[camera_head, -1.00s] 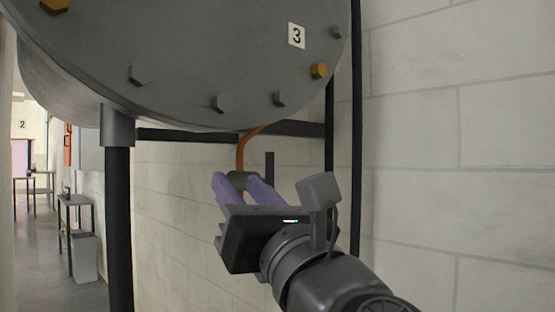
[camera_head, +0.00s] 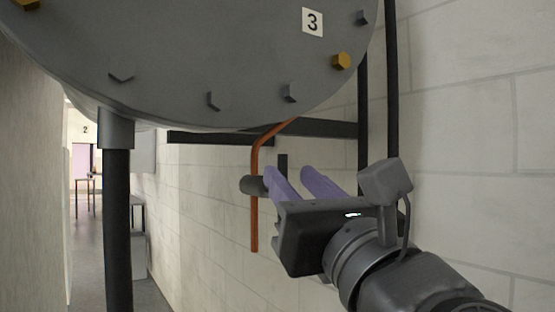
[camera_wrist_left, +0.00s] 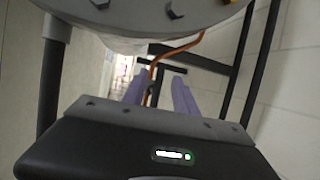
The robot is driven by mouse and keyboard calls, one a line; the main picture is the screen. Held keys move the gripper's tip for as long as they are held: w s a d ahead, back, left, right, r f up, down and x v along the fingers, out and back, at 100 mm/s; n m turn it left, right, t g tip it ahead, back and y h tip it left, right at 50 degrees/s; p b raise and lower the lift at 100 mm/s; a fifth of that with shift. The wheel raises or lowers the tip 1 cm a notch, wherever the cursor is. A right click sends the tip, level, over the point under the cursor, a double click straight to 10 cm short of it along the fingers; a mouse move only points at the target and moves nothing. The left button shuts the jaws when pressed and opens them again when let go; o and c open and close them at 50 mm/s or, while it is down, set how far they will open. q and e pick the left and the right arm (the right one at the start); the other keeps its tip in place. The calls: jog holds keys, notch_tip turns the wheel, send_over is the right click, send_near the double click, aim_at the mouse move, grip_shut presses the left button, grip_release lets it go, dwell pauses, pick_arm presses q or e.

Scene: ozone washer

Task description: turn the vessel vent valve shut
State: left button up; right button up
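The vent valve (camera_head: 253,186) is a short grey cylinder on a thin orange pipe (camera_head: 255,225) below the big grey vessel (camera_head: 200,60). A dark upright bar (camera_head: 283,162), perhaps its lever, shows just right of the pipe, its lower end hidden behind the fingers. My left gripper (camera_head: 289,174) has two purple fingers, apart, with nothing seen held between them. In the head view the fingers lie right of the valve body, the nearer one overlapping its edge; I cannot tell whether they touch. In the left wrist view the open fingers (camera_wrist_left: 158,84) point toward the pipe. My right gripper is out of view.
A dark support leg (camera_head: 118,230) stands left of the pipe. Dark frame bars (camera_head: 340,129) run behind the valve, and dark uprights (camera_head: 391,90) stand at the right. A pale block wall (camera_head: 470,130) closes the right side. An aisle (camera_head: 90,235) opens at far left.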

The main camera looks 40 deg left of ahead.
aim_at(280, 166)
pick_arm(q)
jog(key=x, duration=0.7)
jog(key=shift+a, duration=0.15)
grip_shut()
dwell(0.4)
